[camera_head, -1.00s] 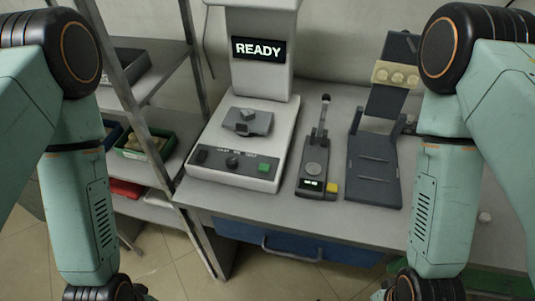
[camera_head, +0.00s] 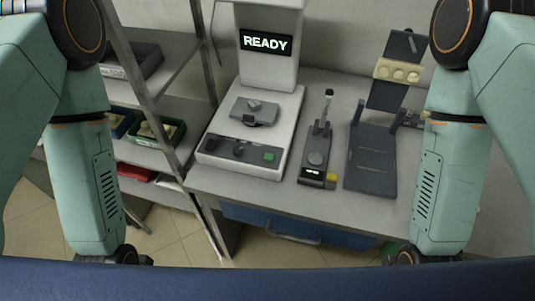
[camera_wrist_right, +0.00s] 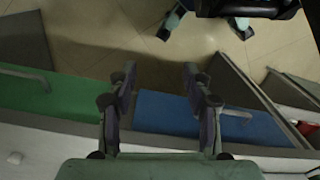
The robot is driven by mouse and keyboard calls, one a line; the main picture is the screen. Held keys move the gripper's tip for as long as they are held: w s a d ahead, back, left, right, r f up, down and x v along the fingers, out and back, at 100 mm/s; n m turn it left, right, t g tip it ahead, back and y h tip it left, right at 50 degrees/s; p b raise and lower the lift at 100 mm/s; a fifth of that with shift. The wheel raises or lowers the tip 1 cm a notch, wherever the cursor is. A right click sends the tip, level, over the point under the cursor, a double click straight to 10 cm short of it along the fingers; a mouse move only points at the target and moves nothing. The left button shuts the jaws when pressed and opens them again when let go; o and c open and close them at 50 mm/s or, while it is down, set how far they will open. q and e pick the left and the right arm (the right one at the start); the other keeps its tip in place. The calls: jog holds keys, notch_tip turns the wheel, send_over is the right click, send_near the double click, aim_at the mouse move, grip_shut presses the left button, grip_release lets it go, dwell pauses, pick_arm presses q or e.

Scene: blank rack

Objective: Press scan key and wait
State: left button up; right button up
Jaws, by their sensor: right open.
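A white scanner machine (camera_head: 230,158) stands on the bench in the head view. Its display (camera_head: 265,42) reads READY. On its front panel are a green key (camera_head: 269,156), a dark knob (camera_head: 238,151) and a dark switch. A grey fixture part (camera_head: 254,110) sits on its plate. My right gripper (camera_wrist_right: 158,88) shows in the right wrist view, open and empty, with its two fingers apart above the drawer fronts and floor. It is away from the scanner. My left arm hangs at the left of the head view; its gripper is not visible.
Right of the scanner are a small device (camera_head: 317,160) with a lever and yellow key, and a dark stand (camera_head: 372,160) with a beige strip. A shelf rack with bins (camera_head: 158,132) stands left. A blue drawer (camera_head: 300,228) is below the bench.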

jog(key=shift+c, duration=0.4)
jog(key=shift+d, duration=0.15)
jog(key=c, duration=0.5)
grip_shut()
dwell(0.5)
